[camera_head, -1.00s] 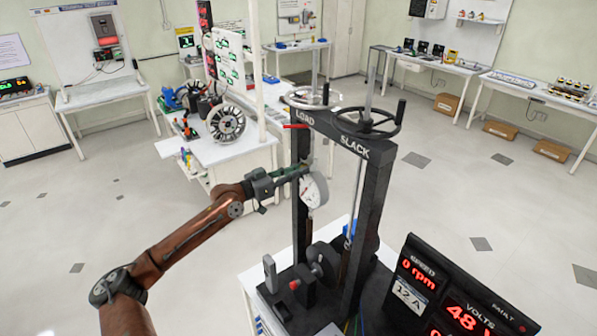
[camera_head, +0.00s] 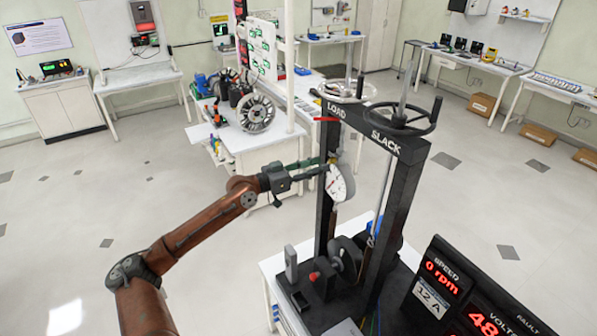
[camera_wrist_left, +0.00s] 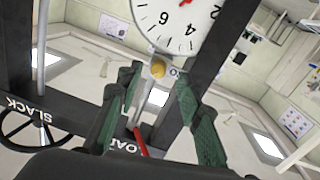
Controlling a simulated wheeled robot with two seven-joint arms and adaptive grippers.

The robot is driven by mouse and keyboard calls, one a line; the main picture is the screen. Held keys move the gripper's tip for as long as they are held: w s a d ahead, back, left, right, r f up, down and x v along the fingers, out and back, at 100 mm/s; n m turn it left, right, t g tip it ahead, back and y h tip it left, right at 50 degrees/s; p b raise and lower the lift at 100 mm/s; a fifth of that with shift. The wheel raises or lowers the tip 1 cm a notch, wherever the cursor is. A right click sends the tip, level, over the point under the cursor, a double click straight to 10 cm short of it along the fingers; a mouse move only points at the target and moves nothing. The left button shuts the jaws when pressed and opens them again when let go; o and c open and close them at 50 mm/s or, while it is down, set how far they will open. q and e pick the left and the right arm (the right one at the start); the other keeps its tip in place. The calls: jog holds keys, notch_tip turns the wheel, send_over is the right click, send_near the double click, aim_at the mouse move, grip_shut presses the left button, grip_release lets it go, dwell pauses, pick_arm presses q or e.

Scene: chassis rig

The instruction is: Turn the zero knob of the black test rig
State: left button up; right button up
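The black test rig (camera_head: 396,205) stands on a bench at right of centre in the head view, with LOAD and SLACK on its top beam. A white round dial gauge (camera_head: 341,183) hangs at its left post; its lower part also shows in the left wrist view (camera_wrist_left: 192,22). A small brass-yellow knob (camera_wrist_left: 158,69), apparently the zero knob, sits at the dial's rim. My left gripper (camera_head: 325,166) is open at the dial. In the wrist view its green fingers (camera_wrist_left: 158,76) lie on either side of the knob, with visible gaps. Exact depth is unclear. My right gripper is out of view.
A display panel (camera_head: 470,300) stands at lower right. A white bench (camera_head: 235,141) with a spoked wheel is behind. The floor at left is clear.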

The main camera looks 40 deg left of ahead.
pick_arm(q)
jog(key=v, duration=0.8)
jog(key=shift+s, duration=0.25)
jog(key=shift+a, duration=0.15)
